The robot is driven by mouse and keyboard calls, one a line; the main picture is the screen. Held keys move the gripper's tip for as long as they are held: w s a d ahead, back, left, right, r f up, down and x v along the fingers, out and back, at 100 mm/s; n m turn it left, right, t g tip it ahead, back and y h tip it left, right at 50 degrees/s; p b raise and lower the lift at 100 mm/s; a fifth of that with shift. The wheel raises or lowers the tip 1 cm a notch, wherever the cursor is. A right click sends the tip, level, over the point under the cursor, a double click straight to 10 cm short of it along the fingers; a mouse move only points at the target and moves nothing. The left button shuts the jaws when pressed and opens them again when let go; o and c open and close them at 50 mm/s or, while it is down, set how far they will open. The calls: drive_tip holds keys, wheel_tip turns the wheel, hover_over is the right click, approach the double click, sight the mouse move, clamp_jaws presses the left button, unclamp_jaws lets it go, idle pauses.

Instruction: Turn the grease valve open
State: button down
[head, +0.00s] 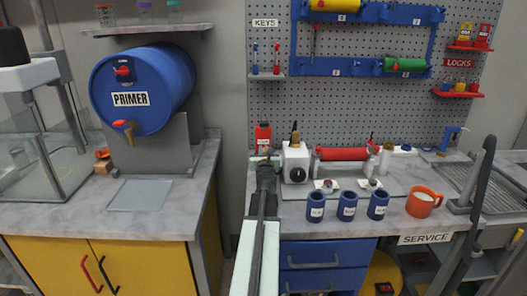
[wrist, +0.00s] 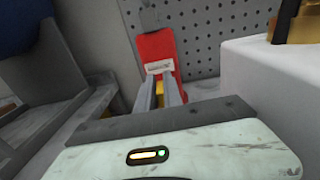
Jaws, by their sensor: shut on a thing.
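A red upright part (head: 263,131) with a small white label stands at the left end of the roller coater, against the pegboard. I take it for the grease valve's body; the label is too small to read. It also shows in the wrist view (wrist: 155,48). My gripper (head: 264,160) is right in front of it, and its two grey fingers (wrist: 160,85) reach the label's lower edge. They are shut on a small yellow piece (wrist: 161,101), likely the valve handle, mostly hidden between them. How far it is turned I cannot tell.
The white gearbox (head: 295,163) with a black dial stands close right of my gripper. The red roller (head: 342,154) lies beyond it. Blue cups (head: 347,206) and an orange mug (head: 423,202) line the bench front.

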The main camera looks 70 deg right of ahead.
sight(264, 152)
drive_tip(key=c, duration=1.5)
unclamp_jaws()
drive_tip(key=v, duration=0.8)
drive_tip(key=shift+w, duration=0.1)
